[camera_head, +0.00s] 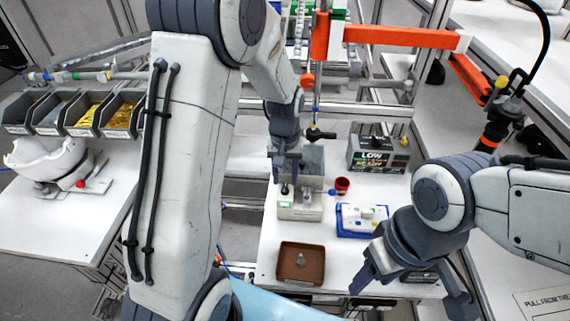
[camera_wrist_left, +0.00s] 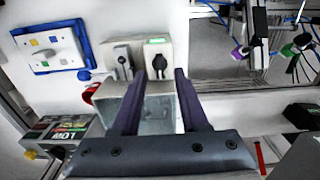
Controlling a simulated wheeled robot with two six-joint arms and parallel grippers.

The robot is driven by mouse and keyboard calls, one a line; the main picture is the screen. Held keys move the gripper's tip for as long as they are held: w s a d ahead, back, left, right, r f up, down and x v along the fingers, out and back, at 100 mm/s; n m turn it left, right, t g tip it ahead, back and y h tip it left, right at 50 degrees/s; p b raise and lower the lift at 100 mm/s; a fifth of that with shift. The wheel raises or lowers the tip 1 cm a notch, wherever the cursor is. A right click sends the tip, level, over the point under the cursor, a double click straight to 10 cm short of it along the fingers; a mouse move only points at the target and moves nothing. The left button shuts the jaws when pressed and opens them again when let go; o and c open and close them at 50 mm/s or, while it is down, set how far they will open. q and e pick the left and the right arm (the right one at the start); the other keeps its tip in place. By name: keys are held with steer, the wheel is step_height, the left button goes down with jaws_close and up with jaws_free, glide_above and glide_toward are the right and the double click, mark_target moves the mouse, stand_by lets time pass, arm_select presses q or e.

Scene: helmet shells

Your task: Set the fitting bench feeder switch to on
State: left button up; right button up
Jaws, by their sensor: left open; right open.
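A pale control box (camera_head: 300,212) stands on the white bench below my left gripper, with a grey metal bin behind it. In the left wrist view the box (camera_wrist_left: 140,52) carries a black rotary-looking knob (camera_wrist_left: 158,63) under a green-lit label and a grey-and-black lever (camera_wrist_left: 122,58) beside it. I cannot tell which is the feeder switch or how it is set. My left gripper (camera_head: 287,172) is open and empty. Its fingers (camera_wrist_left: 155,98) span the metal bin and point towards the box, near the knob. My right gripper (camera_head: 412,287) is open and empty at the right front of the bench.
A red cup (camera_head: 342,184), a blue-framed white panel (camera_head: 362,219) and a box marked LOW (camera_head: 378,152) stand right of the control box. A brown tray (camera_head: 301,263) lies in front. A helmet shell (camera_head: 46,158) rests on the left table near the parts bins (camera_head: 84,115).

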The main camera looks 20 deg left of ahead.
mark_target(286, 187)
arm_select(q)
step_height(286, 187, up, 8)
steer(key=b, duration=0.1)
arm_select(e)
steer(key=shift+f, duration=0.95)
arm_select(q)
steer(key=shift+d+b, duration=0.1)
steer(key=shift+b, duration=0.2)
